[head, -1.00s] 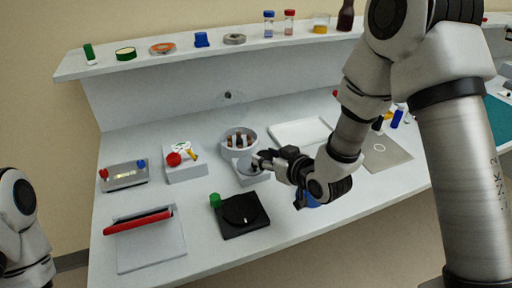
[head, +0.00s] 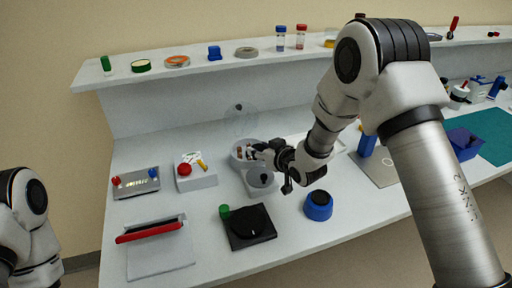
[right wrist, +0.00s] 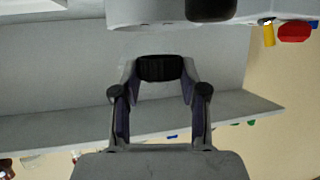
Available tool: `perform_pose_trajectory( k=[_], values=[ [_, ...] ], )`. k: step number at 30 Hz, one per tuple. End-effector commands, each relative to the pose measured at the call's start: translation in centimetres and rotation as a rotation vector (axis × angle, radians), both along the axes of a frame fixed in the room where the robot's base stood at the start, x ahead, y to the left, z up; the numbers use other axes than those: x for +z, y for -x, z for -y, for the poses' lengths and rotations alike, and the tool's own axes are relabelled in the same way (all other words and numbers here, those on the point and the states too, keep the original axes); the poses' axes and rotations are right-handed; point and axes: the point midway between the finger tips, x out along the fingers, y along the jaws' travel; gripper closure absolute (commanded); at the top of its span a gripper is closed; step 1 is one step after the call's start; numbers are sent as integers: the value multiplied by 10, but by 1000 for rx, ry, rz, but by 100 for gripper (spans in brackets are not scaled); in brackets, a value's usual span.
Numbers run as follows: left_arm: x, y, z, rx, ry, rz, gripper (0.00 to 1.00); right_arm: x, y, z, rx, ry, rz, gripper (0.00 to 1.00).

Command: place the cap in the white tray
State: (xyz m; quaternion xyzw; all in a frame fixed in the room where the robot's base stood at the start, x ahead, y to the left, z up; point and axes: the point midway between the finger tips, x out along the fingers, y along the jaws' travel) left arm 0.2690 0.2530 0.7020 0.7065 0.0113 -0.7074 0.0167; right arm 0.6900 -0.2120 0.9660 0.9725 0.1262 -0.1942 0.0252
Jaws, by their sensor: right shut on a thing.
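My right gripper (head: 257,152) is at the round white device (head: 238,162) with tubes in its bowl, seen in the head view. In the right wrist view its fingers (right wrist: 160,80) are closed on a dark ribbed piece, which looks like the cap (right wrist: 160,68). The cap is too small to make out in the head view. The white tray (head: 295,138) lies behind my right arm, which hides most of it. My left arm shows at the left edge, with its gripper out of view.
A black square device (head: 249,228) and a round blue item (head: 318,206) stand in front. A white block with a red knob (head: 195,177) is to the left. A shelf (head: 190,72) with small items runs along the back. A blue bin (head: 464,143) is at right.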

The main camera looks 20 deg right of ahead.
Motion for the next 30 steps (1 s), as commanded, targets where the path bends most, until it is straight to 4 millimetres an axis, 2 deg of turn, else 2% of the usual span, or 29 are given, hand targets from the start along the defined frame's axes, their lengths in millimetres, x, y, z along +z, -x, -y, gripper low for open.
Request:
perform_pose_trajectory(
  k=[7,9,12,23,24,26,30],
  values=[
    [11,0,0,0,0,0,60,-6,-36,-3,1,1,-2,70],
    [16,0,0,0,0,0,60,-22,-33,-3,0,-1,-6,70],
    [21,0,0,0,0,0,60,-32,-34,-3,0,0,-2,70],
    [14,0,0,0,0,0,60,-40,-34,-3,0,0,0,70],
    [15,0,0,0,0,-1,60,-40,-34,-3,0,0,0,50],
    [15,0,0,0,0,-1,60,-39,-34,-3,0,0,0,32],
    [15,0,0,0,0,0,60,-39,-34,-3,0,0,0,32]
  ],
)
